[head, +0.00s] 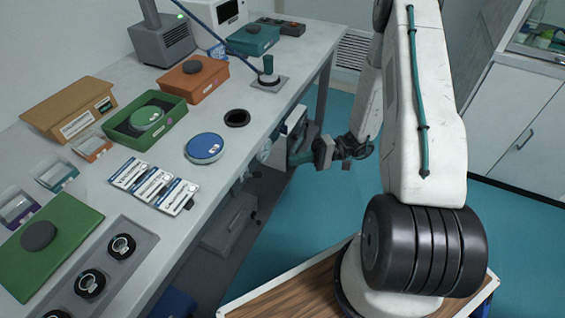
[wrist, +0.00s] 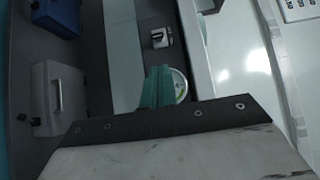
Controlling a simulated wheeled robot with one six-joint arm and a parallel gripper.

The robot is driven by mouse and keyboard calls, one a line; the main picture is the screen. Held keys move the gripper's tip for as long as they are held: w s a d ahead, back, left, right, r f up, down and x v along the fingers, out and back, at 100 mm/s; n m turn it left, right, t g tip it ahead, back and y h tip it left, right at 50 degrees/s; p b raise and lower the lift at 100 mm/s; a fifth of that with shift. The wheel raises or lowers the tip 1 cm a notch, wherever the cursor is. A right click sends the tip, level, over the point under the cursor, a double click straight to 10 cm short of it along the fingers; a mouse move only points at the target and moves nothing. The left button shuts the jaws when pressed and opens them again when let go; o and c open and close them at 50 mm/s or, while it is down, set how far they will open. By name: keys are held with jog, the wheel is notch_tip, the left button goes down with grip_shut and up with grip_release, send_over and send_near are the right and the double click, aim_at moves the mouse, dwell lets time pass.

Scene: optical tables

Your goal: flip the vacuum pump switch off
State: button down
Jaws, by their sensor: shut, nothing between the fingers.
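My gripper (head: 300,158) is beside the front edge of the bench, below the top. Its teal fingers are together with nothing between them. In the wrist view the closed fingers (wrist: 158,86) are in front of a round pale gauge-like disc (wrist: 180,85) and partly cover it. A small white plate with a dark switch-like part (wrist: 161,38) shows apart from the fingertips; I cannot tell whether it is the pump switch or its position.
The bench top (head: 225,125) carries trays, cards and lidded boxes. A grey case with a handle (head: 229,222) is under the bench; it also shows in the wrist view (wrist: 58,98), near a blue box (wrist: 57,15). The teal floor (head: 310,220) is clear right of the bench.

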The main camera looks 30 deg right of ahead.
send_near(257, 175)
jog(key=w+a, duration=0.3)
jog(key=a, duration=0.2)
jog(key=shift+w+a+f, duration=0.15)
jog(key=shift+f, duration=0.1)
